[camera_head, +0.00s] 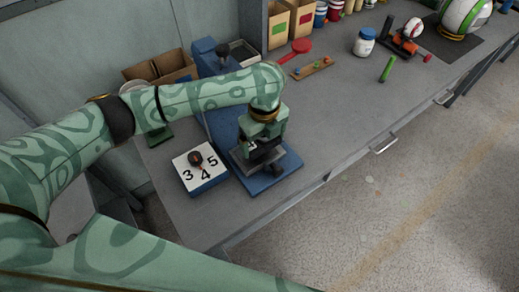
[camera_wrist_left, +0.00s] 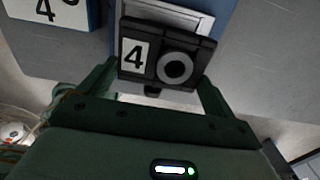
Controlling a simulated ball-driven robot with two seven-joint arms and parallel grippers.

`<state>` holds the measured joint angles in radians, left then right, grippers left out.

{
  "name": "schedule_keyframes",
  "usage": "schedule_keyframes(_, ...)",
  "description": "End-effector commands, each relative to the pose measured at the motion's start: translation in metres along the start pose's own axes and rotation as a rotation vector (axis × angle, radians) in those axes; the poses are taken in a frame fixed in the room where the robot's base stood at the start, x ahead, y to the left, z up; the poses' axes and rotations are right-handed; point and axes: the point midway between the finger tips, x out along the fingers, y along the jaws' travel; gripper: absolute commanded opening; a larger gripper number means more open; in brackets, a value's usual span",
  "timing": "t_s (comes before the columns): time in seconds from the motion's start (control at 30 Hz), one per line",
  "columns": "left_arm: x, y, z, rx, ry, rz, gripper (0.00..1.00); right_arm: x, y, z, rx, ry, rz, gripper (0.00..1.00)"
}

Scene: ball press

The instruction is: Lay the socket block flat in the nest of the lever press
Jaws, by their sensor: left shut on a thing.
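The socket block (camera_wrist_left: 152,62) is a dark block with a white "4" label and a grey ring around a dark hole. In the wrist view it sits between the fingers of my left gripper (camera_wrist_left: 156,80), which is shut on it. In the head view my left gripper (camera_head: 262,148) points down over the blue base of the lever press (camera_head: 279,178) and hides most of the block. A pale-edged frame (camera_wrist_left: 190,14), perhaps the nest, shows just beyond the block in the wrist view. I cannot tell whether the block touches it. My right gripper is out of view.
A white-topped blue stand (camera_head: 207,176) numbered 3, 4, 5 carries a dark round object, left of the press. Cardboard boxes (camera_head: 176,70) stand behind. A red paddle (camera_head: 298,47), a jar (camera_head: 364,43) and a green stick (camera_head: 387,69) lie further right.

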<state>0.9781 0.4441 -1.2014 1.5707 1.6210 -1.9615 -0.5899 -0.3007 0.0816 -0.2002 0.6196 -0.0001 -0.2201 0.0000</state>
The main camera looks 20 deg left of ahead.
Motion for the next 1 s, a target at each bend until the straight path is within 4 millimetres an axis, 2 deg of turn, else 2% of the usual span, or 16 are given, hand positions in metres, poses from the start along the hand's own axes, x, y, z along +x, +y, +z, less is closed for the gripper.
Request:
schedule_keyframes(0.17,0.012,0.009,0.004,0.0,-0.001,0.001,0.62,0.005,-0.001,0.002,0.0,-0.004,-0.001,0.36)
schedule_keyframes(0.33,0.044,0.011,0.004,0.0,0.001,0.002,0.62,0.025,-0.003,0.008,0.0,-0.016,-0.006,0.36)
schedule_keyframes(0.7,0.044,0.01,0.005,-0.001,-0.002,-0.001,0.62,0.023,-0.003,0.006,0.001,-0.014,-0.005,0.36)
schedule_keyframes(0.73,0.045,0.01,0.005,-0.001,-0.002,-0.002,0.96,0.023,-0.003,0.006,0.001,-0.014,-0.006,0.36)
schedule_keyframes(0.77,0.045,0.01,0.005,0.0,-0.002,-0.002,1.0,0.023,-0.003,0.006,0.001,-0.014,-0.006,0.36)
schedule_keyframes(1.0,0.044,0.01,0.005,0.0,-0.002,-0.002,1.0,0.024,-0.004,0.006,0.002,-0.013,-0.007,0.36)
